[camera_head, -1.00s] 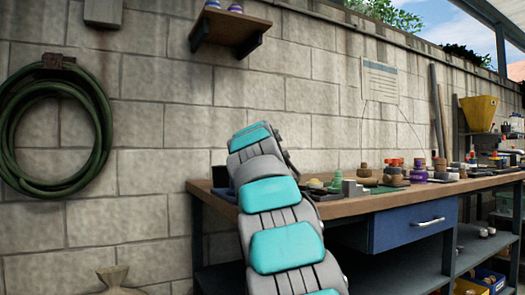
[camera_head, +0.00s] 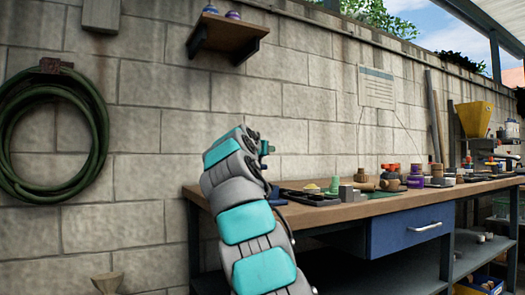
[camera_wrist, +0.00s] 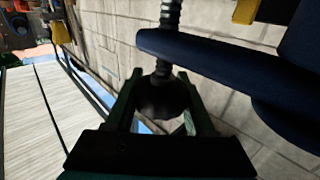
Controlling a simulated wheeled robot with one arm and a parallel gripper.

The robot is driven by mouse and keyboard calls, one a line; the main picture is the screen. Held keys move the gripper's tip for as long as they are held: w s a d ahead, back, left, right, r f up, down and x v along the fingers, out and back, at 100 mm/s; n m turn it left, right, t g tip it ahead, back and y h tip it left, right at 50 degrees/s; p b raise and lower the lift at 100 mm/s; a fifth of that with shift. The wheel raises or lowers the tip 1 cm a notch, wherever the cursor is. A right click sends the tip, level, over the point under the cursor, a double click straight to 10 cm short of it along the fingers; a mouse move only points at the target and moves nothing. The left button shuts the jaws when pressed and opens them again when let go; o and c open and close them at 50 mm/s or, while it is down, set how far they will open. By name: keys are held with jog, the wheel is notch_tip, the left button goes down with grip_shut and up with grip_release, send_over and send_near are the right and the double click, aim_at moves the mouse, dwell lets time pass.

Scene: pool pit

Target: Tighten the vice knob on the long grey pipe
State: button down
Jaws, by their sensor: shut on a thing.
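In the wrist view, a dark round knob (camera_wrist: 160,100) sits at the end of a threaded screw (camera_wrist: 170,16). The screw passes by a dark blue vice bar (camera_wrist: 215,57). My gripper (camera_wrist: 161,84) has its two green fingers on either side of the knob and is shut on it. I cannot make out what the vice clamps.
A wooden workbench (camera_head: 385,207) with a blue drawer (camera_head: 411,229) carries several small objects. A coiled green hose (camera_head: 100,165) and a small shelf (camera_head: 228,39) are on the block wall. A yellow hopper (camera_head: 474,118) stands at the right.

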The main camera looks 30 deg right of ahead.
jog(key=shift+r, duration=0.1)
dwell(0.3)
jog(key=shift+c, duration=1.3)
grip_release()
jog(key=shift+s+a, duration=0.1)
jog(key=shift+b+v, duration=0.75)
jog(key=shift+v, duration=0.65)
jog(key=shift+s+a, duration=0.35)
jog(key=shift+s, duration=0.05)
jog(key=shift+v, duration=1.9)
jog(key=shift+o, duration=0.5)
